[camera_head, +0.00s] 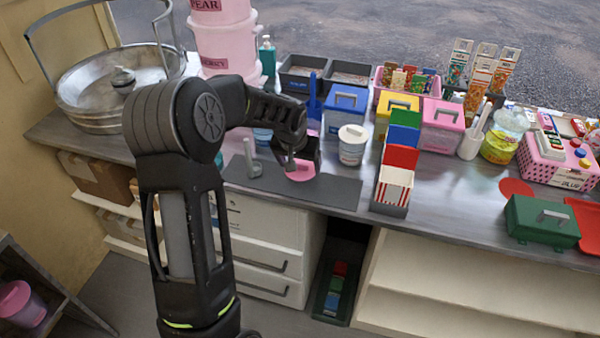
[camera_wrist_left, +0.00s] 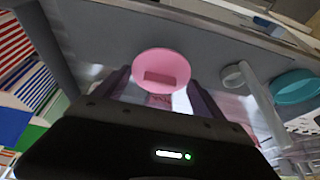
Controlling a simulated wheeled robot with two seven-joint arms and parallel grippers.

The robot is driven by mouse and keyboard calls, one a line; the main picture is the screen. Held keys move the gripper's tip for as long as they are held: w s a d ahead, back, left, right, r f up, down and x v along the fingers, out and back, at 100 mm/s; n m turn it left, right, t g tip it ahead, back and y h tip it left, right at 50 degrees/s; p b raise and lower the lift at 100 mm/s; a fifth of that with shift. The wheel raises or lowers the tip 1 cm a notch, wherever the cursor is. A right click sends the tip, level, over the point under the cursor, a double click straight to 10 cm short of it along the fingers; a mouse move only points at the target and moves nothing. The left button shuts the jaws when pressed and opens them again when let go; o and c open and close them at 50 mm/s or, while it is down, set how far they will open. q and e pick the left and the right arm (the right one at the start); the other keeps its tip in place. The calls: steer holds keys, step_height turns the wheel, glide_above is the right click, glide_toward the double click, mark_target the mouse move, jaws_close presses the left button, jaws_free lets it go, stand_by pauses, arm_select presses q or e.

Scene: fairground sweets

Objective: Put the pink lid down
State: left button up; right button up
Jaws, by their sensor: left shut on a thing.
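The pink lid (camera_head: 299,171) is a round disc with a small block-like grip, just below my left gripper (camera_head: 295,160), over the dark grey mat (camera_head: 335,188) on the counter. In the left wrist view the pink lid (camera_wrist_left: 162,62) shows face-on between the two fingers of my left gripper (camera_wrist_left: 160,92). The gripper is shut on it. I cannot tell whether the lid touches the mat. My right gripper is not in view.
A grey scoop (camera_head: 251,158) stands left of the lid. A white tub (camera_head: 352,145) stands behind the mat. The mat's front right part is clear.

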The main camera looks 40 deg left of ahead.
mark_target(299, 172)
arm_select(q)
steer(key=shift+f, duration=0.3)
step_height(299, 172, down, 4)
steer(key=shift+r+p, duration=0.25)
steer(key=shift+p, duration=0.15)
steer(key=shift+f, duration=0.1)
steer(key=shift+f, duration=0.1)
steer(key=shift+f+b, duration=0.2)
steer(key=shift+b, duration=0.15)
steer(key=o, duration=1.3)
steer(key=shift+r, duration=0.15)
